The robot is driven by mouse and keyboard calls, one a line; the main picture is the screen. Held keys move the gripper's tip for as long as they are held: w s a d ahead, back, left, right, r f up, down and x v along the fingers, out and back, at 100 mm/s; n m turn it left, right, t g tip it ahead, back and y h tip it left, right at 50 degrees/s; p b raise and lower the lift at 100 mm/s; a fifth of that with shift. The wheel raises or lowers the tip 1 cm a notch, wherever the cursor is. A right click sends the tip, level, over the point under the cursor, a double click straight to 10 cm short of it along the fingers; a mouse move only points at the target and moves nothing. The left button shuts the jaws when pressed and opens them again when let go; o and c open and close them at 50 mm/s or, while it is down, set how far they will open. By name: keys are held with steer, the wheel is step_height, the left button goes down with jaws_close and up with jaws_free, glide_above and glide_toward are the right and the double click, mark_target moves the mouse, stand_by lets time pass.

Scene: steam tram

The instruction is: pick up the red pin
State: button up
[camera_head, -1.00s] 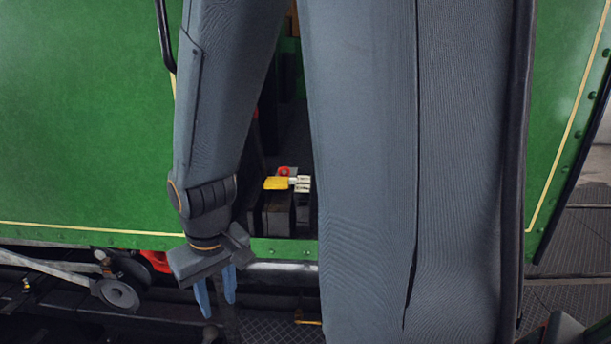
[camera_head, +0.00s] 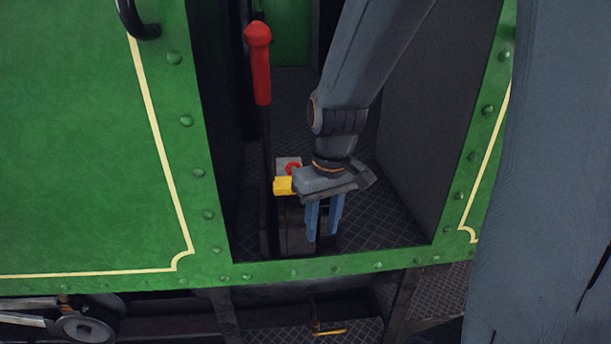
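A small red ring-shaped piece (camera_head: 293,167), which may be the red pin's head, sits on a light grey plate (camera_head: 281,163) inside the doorway. The gripper's body hides what lies just below it, so I cannot see a shaft. A yellow block (camera_head: 283,186) is right beside it, partly covered by my gripper. My gripper (camera_head: 324,238) points down in the doorway, in front of and slightly right of the red piece. Its two blue fingers are apart with nothing visible between them.
A tall lever with a red handle (camera_head: 260,65) stands left of the red piece. Green riveted panels (camera_head: 90,150) frame the doorway on both sides. A dark tread-plate floor (camera_head: 400,225) lies inside, and a step (camera_head: 345,330) with a yellow bar is below.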

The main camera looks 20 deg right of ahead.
steer(key=w+r+n+b, duration=0.1)
steer(key=w+n, duration=0.1)
steer(key=w, duration=0.2)
steer(key=w+d+r+n+y+b, duration=0.1)
steer(key=w+r+n, duration=0.1)
steer(key=w, duration=0.3)
steer(key=w+d+r+n+g+y+b, duration=0.1)
steer(key=w+r+n, duration=0.1)
steer(key=w, duration=0.3)
steer(key=shift+w+d+r, duration=0.1)
steer(key=shift+w, duration=0.1)
steer(key=w+d+r+n+y+b, duration=0.2)
steer(key=w+r+n+b, duration=0.1)
steer(key=w+r+n, duration=0.35)
steer(key=shift+n+g+y, duration=0.25)
steer(key=shift+g+y, duration=0.05)
steer(key=shift+g, duration=0.1)
steer(key=x, duration=0.2)
steer(key=p+x, duration=0.1)
steer(key=x, duration=0.2)
steer(key=w+p+x, duration=0.1)
steer(key=x, duration=0.1)
steer(key=shift+a+f, duration=0.2)
steer(key=shift+a, duration=0.25)
steer(key=shift+w, duration=0.1)
steer(key=shift+c, duration=0.4)
jaws_close()
